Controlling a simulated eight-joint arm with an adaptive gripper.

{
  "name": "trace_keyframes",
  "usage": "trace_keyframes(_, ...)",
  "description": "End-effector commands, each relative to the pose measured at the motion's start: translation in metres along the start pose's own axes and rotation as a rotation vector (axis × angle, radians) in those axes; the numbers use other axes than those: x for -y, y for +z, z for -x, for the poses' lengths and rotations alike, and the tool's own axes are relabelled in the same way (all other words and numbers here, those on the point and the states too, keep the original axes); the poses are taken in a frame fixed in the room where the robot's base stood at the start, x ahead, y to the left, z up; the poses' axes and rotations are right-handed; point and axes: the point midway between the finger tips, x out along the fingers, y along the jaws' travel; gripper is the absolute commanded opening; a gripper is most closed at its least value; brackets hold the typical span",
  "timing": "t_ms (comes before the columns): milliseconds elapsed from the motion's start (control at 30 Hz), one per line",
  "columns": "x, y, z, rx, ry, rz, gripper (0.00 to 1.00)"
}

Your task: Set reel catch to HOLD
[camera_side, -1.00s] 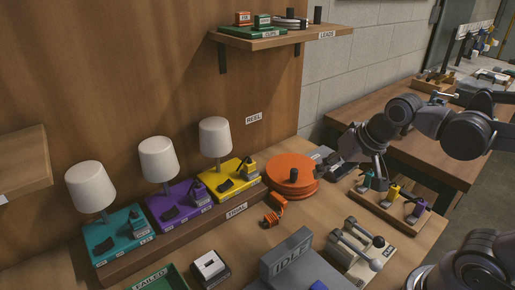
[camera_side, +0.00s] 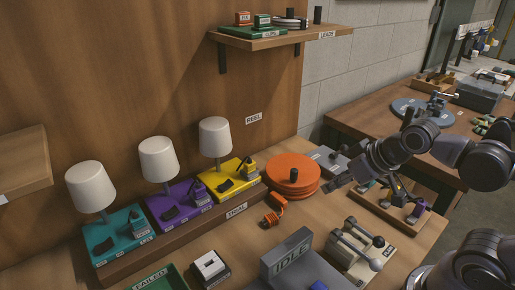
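The orange reel (camera_side: 284,166), a flat disc stack with a black knob, lies on the bench below the REEL label (camera_side: 254,118). A grey box (camera_side: 318,154) with a pale label stands just right of it and may be the reel catch; its setting is too small to read. My gripper (camera_side: 336,184) points left and down, right of the reel and in front of the grey box. Part of the box is close to or behind my gripper. Whether they touch, and whether the fingers are open, I cannot tell. An orange plug (camera_side: 276,213) lies in front of the reel.
Three lamps on teal (camera_side: 122,243), purple (camera_side: 190,211) and yellow (camera_side: 240,170) bases stand on the left ledge. A rack (camera_side: 424,222) with coloured tools is beneath my arm. The IDLE block (camera_side: 288,256) and a lever unit (camera_side: 350,255) stand in front. A shelf (camera_side: 285,40) hangs above.

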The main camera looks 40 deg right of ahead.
Motion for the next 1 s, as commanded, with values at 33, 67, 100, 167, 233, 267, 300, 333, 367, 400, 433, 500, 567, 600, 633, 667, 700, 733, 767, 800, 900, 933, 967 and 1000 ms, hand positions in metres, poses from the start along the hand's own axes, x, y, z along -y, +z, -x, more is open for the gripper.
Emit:
trace_keyframes(33, -0.001, -0.001, 0.0, 0.002, 0.002, -0.016, 0.1)
trace_keyframes(67, -0.003, -0.001, 0.0, 0.004, 0.003, -0.032, 0.02)
trace_keyframes(100, -0.005, -0.002, 0.0, 0.008, 0.005, -0.065, 0.0)
trace_keyframes(167, -0.011, -0.005, -0.001, 0.015, 0.011, -0.141, 0.0)
trace_keyframes(233, -0.02, -0.008, -0.002, 0.027, 0.021, -0.265, 0.0)
trace_keyframes(267, -0.025, -0.009, -0.002, 0.034, 0.025, -0.331, 0.0)
trace_keyframes(300, -0.032, -0.012, -0.003, 0.041, 0.032, -0.424, 0.0)
trace_keyframes(333, -0.037, -0.013, -0.003, 0.046, 0.038, -0.498, 0.0)
trace_keyframes(367, -0.043, -0.015, -0.004, 0.052, 0.043, -0.576, 0.0)
trace_keyframes(400, -0.051, -0.017, -0.004, 0.059, 0.051, -0.677, 0.0)
trace_keyframes(433, -0.057, -0.019, -0.005, 0.063, 0.056, -0.753, 0.0)
trace_keyframes(500, -0.07, -0.022, -0.006, 0.073, 0.069, -0.93, 0.0)
trace_keyframes(567, -0.083, -0.024, -0.006, 0.078, 0.081, -1.082, 0.0)
trace_keyframes(600, -0.091, -0.025, -0.007, 0.082, 0.087, -1.184, 0.0)
trace_keyframes(633, -0.098, -0.026, -0.007, 0.083, 0.093, -1.26, 0.0)
trace_keyframes(667, -0.104, -0.027, -0.008, 0.085, 0.098, -1.335, 0.0)
trace_keyframes(700, -0.113, -0.028, -0.008, 0.087, 0.105, -1.436, 0.0)
trace_keyframes(733, -0.12, -0.029, -0.008, 0.087, 0.11, -1.511, 0.0)
trace_keyframes(767, -0.127, -0.029, -0.008, 0.088, 0.115, -1.588, 0.0)
trace_keyframes(800, -0.136, -0.029, -0.008, 0.089, 0.121, -1.688, 0.0)
trace_keyframes(900, -0.159, -0.029, -0.008, 0.088, 0.135, -1.938, 0.0)
trace_keyframes(933, -0.166, -0.029, -0.008, 0.086, 0.138, -2.014, 0.0)
trace_keyframes(967, -0.174, -0.029, -0.008, 0.084, 0.141, -2.089, 0.0)
trace_keyframes(1000, -0.184, -0.028, -0.008, 0.083, 0.146, -2.189, 0.0)
